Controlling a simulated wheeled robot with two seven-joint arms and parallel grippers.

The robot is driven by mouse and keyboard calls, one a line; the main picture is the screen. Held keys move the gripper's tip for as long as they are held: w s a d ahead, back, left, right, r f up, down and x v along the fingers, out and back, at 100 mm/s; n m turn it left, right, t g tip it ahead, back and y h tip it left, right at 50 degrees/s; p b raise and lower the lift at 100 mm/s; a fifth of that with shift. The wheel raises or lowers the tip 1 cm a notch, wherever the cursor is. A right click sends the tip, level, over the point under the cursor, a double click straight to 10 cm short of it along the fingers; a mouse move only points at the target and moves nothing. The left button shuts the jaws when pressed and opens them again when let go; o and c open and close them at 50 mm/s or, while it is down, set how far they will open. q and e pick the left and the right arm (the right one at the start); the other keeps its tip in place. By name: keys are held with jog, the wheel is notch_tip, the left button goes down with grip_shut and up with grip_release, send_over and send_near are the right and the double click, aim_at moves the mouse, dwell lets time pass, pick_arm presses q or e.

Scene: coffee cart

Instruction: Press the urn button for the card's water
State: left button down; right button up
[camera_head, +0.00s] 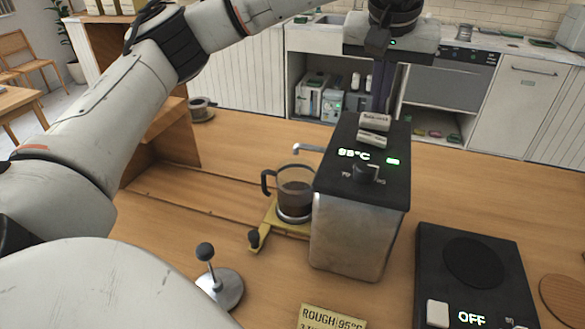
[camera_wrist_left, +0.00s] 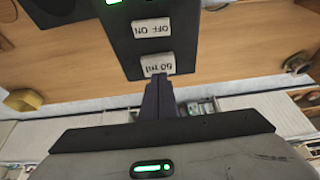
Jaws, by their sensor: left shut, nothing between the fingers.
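The urn (camera_head: 345,230) is a steel box with a black top. Its display reads 95°C and a green light glows beside it. Two white buttons sit at the back of its top: the OFF/ON button (camera_wrist_left: 152,28) and, farther back, the 60 ml button (camera_head: 374,121). My left gripper (camera_head: 381,88) points down behind the urn's rear edge. In the left wrist view its shut, empty fingertips (camera_wrist_left: 157,78) overlap the edge of the 60 ml button (camera_wrist_left: 155,64); I cannot tell if they touch. The card (camera_head: 330,317) reads ROUGH 95°C; its lower line is cut off.
A glass carafe (camera_head: 295,192) with dark liquid stands on a yellow stand (camera_head: 262,228) left of the urn, near its spout. A tamper (camera_head: 218,286) stands at front left. A cup (camera_head: 200,108) stands farther back.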

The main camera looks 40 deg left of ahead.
pick_arm(q)
notch_tip(320, 180, up, 3)
jog(key=shift+f+p, duration=0.1)
jog(key=shift+p, duration=1.15)
jog(key=shift+b, duration=0.3)
jog(key=shift+r, duration=1)
